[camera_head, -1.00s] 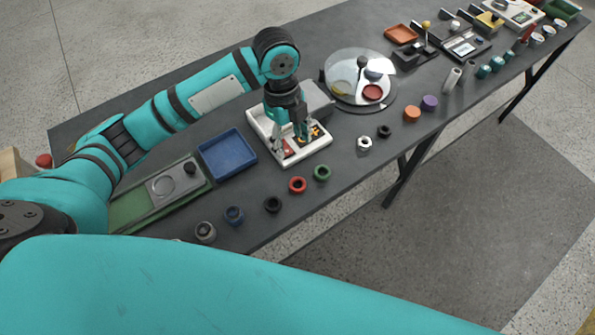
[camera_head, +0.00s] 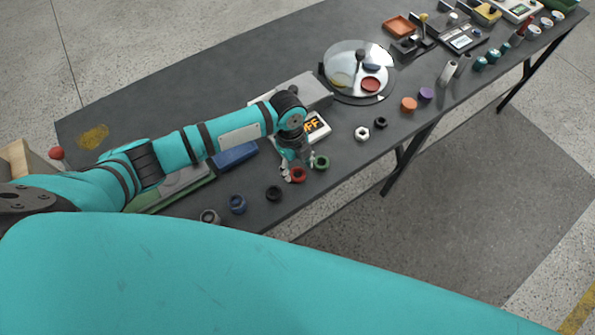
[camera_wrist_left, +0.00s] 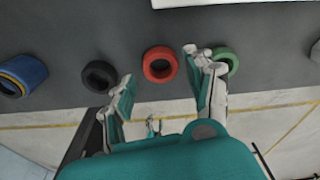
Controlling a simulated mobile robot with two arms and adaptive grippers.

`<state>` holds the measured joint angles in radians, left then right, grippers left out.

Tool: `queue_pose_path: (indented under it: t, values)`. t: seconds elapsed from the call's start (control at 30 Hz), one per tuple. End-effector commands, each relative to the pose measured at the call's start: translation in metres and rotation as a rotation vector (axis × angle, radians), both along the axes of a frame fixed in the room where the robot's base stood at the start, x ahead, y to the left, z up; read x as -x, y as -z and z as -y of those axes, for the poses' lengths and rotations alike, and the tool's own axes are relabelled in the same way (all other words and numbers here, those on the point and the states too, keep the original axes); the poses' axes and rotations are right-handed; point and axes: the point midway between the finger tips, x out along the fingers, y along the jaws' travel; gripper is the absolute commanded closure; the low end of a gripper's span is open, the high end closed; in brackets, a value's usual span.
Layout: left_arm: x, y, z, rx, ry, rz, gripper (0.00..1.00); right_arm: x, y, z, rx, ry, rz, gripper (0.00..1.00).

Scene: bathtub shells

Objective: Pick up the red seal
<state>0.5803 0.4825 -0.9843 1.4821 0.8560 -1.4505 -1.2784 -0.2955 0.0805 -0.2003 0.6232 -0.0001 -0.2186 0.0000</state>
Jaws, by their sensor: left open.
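The red seal (camera_head: 299,175) is a small red ring lying flat near the front edge of the dark table. It also shows in the left wrist view (camera_wrist_left: 160,64), between a black ring and a green ring. My left gripper (camera_head: 294,168) is over the red seal in the head view and partly covers it. In the left wrist view my left gripper (camera_wrist_left: 160,68) is open and empty, its two fingers apart, with the red seal just ahead between the fingertips. The right fingertip appears close to the green ring (camera_wrist_left: 225,61). My right gripper is not in view.
The black ring (camera_head: 274,193) lies left of the red seal, with a blue ring (camera_head: 237,204) farther left. A white device (camera_head: 316,128) and a blue tray (camera_head: 236,156) stand behind. A round glass-like plate (camera_head: 357,70) is farther right. The table's front edge is close.

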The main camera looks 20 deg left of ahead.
Motion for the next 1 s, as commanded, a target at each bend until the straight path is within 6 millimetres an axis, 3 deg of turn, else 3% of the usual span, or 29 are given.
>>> queue_pose_path:
  t: [0.2, 0.43, 0.7, 1.0]
  values:
    - [0.001, 0.024, 0.003, -0.001, 0.0, -0.002, 0.45, 0.003, -0.007, 0.0, 0.0, 0.0, -0.005, 0.41]
    - [0.001, 0.026, 0.003, 0.0, 0.001, 0.001, 0.45, 0.006, -0.006, 0.0, 0.001, -0.001, -0.01, 0.41]
    - [0.001, 0.026, 0.003, -0.001, 0.001, 0.001, 0.78, 0.007, -0.006, 0.0, 0.0, 0.0, -0.011, 0.41]
    - [0.001, 0.024, 0.003, 0.0, 0.001, 0.001, 0.8, 0.007, -0.006, 0.0, 0.001, 0.0, -0.011, 0.41]
